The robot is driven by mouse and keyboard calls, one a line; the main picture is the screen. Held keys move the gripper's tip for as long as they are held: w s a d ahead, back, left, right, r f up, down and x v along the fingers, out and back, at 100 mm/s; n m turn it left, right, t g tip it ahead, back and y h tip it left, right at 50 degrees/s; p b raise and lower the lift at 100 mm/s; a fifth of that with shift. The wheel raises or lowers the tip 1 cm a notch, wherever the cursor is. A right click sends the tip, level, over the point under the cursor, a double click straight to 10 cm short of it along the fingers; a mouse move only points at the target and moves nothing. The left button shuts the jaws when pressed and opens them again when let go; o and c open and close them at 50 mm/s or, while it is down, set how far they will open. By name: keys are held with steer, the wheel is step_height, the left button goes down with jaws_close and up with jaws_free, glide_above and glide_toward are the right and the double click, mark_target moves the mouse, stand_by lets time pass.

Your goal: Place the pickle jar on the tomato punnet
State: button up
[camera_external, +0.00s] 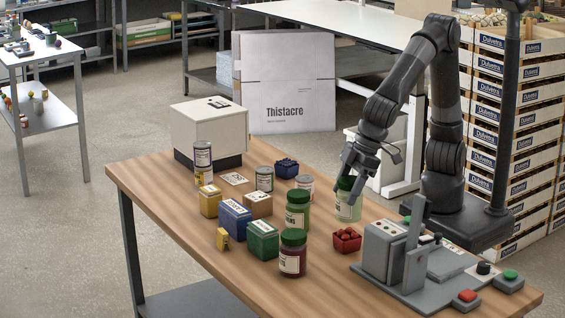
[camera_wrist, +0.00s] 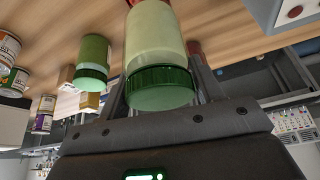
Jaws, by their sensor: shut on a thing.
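My gripper (camera_external: 350,180) points down and is shut on a pale green jar with a dark green lid, which I take as the pickle jar (camera_external: 347,206). The jar is upright, gripped near its lid, and fills the middle of the wrist view (camera_wrist: 155,45). I cannot tell how far its base is above the table. The tomato punnet (camera_external: 346,240), small and red with red tomatoes, stands on the table just in front of the held jar in the external view. In the wrist view a bit of red shows at the jar's far end.
Another green jar (camera_external: 297,212) and a dark red jar (camera_external: 292,254) stand left of the punnet, with several cans and boxes beyond. A blue punnet (camera_external: 286,168) is farther back. A grey machine (camera_external: 383,247) stands close on the right. The table's front left is clear.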

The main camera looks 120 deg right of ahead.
steer(key=shift+f, duration=1.85)
steer(key=o, duration=1.4)
steer(key=shift+f, duration=0.15)
steer(key=shift+o, duration=0.2)
steer(key=v, duration=1.2)
steer(key=s+d+f+n, duration=0.1)
steer(key=s+d, duration=0.7)
steer(key=s, duration=0.4)
steer(key=s+d+f+n+t+y, duration=0.1)
steer(key=s+d, duration=0.7)
steer(key=s, duration=0.4)
steer(key=shift+f+n, duration=0.15)
steer(key=shift+n, duration=0.15)
